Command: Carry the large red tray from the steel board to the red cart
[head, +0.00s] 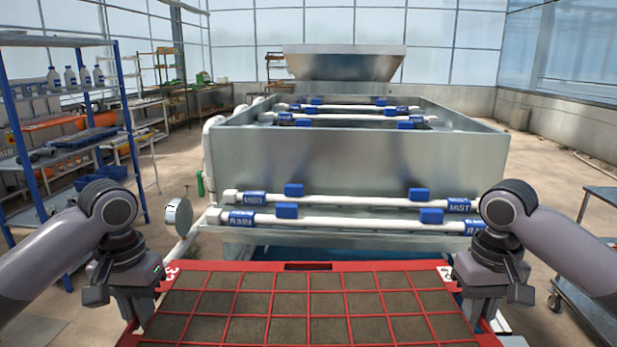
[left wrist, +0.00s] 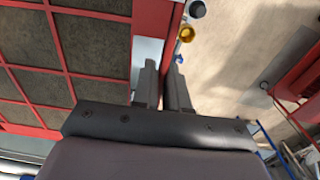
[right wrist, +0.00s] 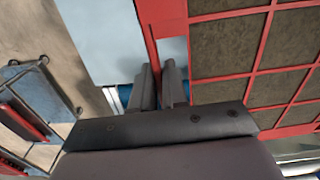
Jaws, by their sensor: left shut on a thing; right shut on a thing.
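The large red tray (head: 290,266) spans the bottom of the head view, its grid cells filled with brown soil; its near part is cut off. My left gripper (head: 138,318) is shut on its left rim, which also shows in the left wrist view (left wrist: 150,18). My right gripper (head: 482,312) is shut on its right rim, also seen in the right wrist view (right wrist: 165,15). A pale smooth surface, perhaps the steel board (right wrist: 95,35), shows below the tray. A red frame, possibly the red cart (left wrist: 297,88), shows at the right of the left wrist view.
A large steel tank (head: 350,165) with white pipes labelled MIST and RAIN stands just beyond the tray. A blue shelf rack (head: 70,135) with bottles stands at the left. A grey wheeled cart (head: 590,300) stands at the right. Concrete floor (head: 545,190) is open on the right.

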